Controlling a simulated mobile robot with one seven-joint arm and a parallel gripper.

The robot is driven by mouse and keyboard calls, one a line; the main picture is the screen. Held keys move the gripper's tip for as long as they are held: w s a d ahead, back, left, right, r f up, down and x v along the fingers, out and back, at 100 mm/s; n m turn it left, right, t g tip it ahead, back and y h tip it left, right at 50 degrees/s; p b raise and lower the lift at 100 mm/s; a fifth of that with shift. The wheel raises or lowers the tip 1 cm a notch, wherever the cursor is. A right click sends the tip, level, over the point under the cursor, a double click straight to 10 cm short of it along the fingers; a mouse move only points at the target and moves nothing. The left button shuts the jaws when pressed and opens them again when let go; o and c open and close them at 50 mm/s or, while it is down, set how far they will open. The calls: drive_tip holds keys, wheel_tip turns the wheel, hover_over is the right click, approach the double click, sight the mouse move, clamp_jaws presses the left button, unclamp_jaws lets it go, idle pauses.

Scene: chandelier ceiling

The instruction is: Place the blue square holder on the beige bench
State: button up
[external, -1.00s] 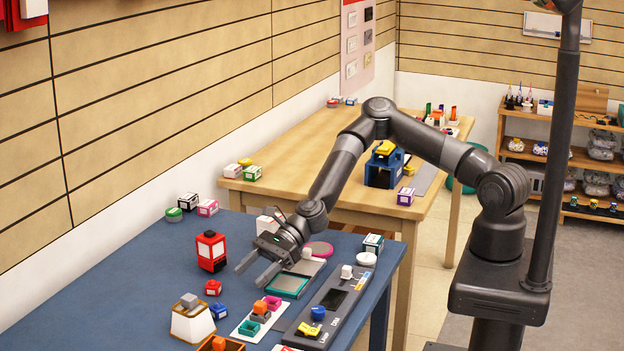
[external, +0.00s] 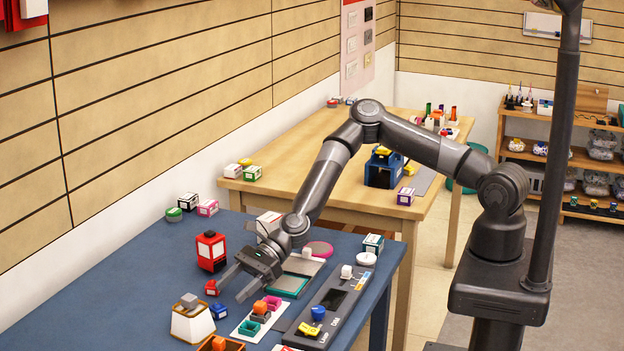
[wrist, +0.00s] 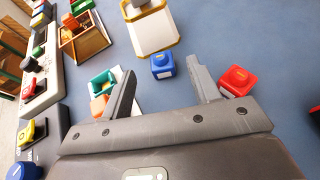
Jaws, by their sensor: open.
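The small blue square holder (external: 218,311) sits on the blue table (external: 110,290), right of a beige-and-white trapezoid piece. In the wrist view the holder (wrist: 163,66) lies just beyond and between my fingertips. My gripper (external: 230,293) is open and empty above the table, a little behind the holder in the external view. Its two fingers (wrist: 160,80) are spread apart in the wrist view. The beige wooden bench (external: 300,150) stands behind the blue table, with a wide bare area on top.
Close to the gripper are a red block (wrist: 237,80), the beige-and-white piece (wrist: 152,32) with a grey cube, and a white card with coloured parts (external: 258,318). A grey panel (external: 330,305) lies at right. The bench holds a blue-and-yellow machine (external: 383,170) and small boxes.

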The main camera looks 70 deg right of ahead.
sight(217, 304)
drive_tip(key=shift+f+x, duration=0.2)
drive_tip(key=shift+x, duration=1.35)
drive_tip(key=shift+f+x, duration=0.15)
drive_tip(key=shift+x, duration=1.45)
drive_tip(key=shift+s+d, duration=0.1)
drive_tip(key=shift+d, duration=0.05)
drive_tip(key=shift+c, duration=0.4)
drive_tip(key=c, duration=1)
drive_tip(key=shift+c, duration=0.2)
drive_tip(key=shift+r, duration=0.1)
